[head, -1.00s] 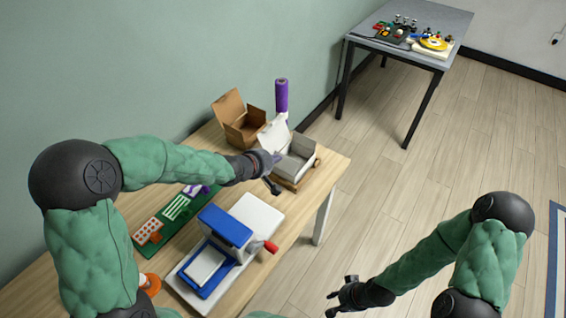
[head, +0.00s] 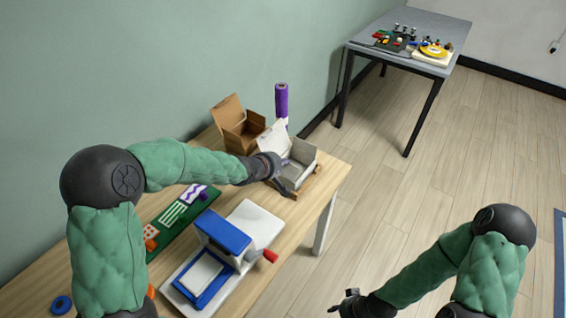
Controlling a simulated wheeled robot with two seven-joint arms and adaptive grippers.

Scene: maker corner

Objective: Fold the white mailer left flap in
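The white mailer (head: 303,152) stands open near the far right end of the wooden table, in a low wooden holder (head: 314,182). Its white lid panel (head: 271,139) stands up at the back left. My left gripper (head: 287,178) is at the near left side of the mailer, its fingers apart and overlapping the mailer's edge in the picture. It covers the left flap, so I cannot tell the flap's angle or whether I touch it. Nothing shows between the fingers. My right gripper (head: 343,302) is open and empty, off the table over the floor.
A brown open box (head: 238,130) stands behind the mailer, with a purple roll (head: 281,101) beside it. A blue and white press (head: 221,240) with a red knob and a green mat (head: 176,215) lie nearer. A grey table (head: 410,35) stands far right.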

